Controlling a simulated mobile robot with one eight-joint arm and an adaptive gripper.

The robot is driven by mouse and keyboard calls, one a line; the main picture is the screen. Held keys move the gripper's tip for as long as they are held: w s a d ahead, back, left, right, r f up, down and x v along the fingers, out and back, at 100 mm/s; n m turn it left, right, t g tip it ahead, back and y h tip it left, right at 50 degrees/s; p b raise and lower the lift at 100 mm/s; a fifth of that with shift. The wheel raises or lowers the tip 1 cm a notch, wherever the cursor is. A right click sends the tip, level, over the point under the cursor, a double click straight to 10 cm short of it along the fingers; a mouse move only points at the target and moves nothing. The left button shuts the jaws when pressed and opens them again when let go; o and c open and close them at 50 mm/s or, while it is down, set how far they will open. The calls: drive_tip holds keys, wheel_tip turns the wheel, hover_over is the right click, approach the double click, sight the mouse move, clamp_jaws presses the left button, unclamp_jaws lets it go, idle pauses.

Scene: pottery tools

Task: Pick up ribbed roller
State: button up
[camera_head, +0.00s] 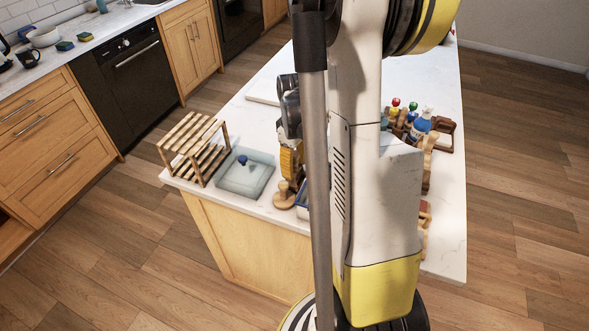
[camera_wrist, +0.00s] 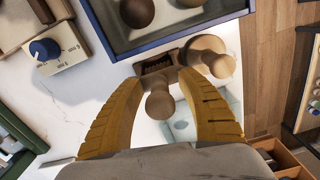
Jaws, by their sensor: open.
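My gripper (camera_wrist: 185,88) is open in the wrist view, its two yellow ribbed fingers spread on either side of a wooden knobbed handle (camera_wrist: 158,102). Just beyond the fingertips is a brown wooden piece with a dark ribbed part (camera_wrist: 157,66), which looks like the ribbed roller; I cannot tell whether the handle belongs to it. Another pale wooden knobbed piece (camera_wrist: 210,52) stands close to the right fingertip. No finger is clearly touching any of them. In the head view a yellow finger (camera_head: 291,160) shows above wooden pieces (camera_head: 284,197) at the counter's near edge; my arm hides much there.
A blue-rimmed tray (camera_wrist: 120,50) with round brown things lies beyond the fingers. A white box with a blue knob (camera_wrist: 46,50) is at upper left. In the head view, a wooden rack (camera_head: 193,148) and a glassy tray (camera_head: 245,180) stand left. Several tools crowd the counter's right side.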

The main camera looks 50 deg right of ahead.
drive_tip(key=shift+r, duration=0.1)
clamp_jaws()
